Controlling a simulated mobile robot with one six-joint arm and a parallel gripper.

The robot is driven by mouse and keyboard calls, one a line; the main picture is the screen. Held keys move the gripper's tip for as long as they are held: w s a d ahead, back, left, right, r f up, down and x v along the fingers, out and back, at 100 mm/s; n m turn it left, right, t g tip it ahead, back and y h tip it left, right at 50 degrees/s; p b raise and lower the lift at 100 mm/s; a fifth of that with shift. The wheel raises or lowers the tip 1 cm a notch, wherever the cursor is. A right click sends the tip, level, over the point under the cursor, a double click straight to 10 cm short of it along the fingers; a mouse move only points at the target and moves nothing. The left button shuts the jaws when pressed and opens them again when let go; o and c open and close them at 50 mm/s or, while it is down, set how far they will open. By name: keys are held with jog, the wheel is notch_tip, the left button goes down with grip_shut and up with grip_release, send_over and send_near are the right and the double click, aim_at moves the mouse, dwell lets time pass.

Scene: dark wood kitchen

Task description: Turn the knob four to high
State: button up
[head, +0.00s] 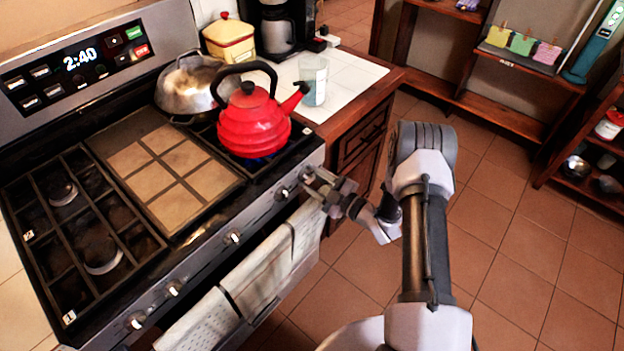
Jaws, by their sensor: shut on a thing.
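The stove front (205,262) carries a row of several round silver knobs. One knob (281,193) shows just left of my gripper (308,179). My gripper reaches the right end of the row and is shut on the rightmost knob there. Its fingers mostly hide that knob, so its turn angle cannot be read. Other knobs show further left, one (233,237) near the middle and two (174,288) toward the left end. No number or label on the knobs is readable.
A silver pot (190,84) stands behind the kettle. Towels (262,272) hang on the oven handle below the knobs. A white-tiled counter (345,83) with a glass (313,80) adjoins the stove. The tiled floor (520,235) right of my arm is clear.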

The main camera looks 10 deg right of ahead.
dwell(0.4)
jog(key=o, duration=1.4)
jog(key=shift+c, duration=0.2)
jog(key=p+v, duration=0.3)
jog(key=v, duration=1.4)
jog(key=shift+s+d+p, duration=0.15)
jog(key=shift+p, duration=0.15)
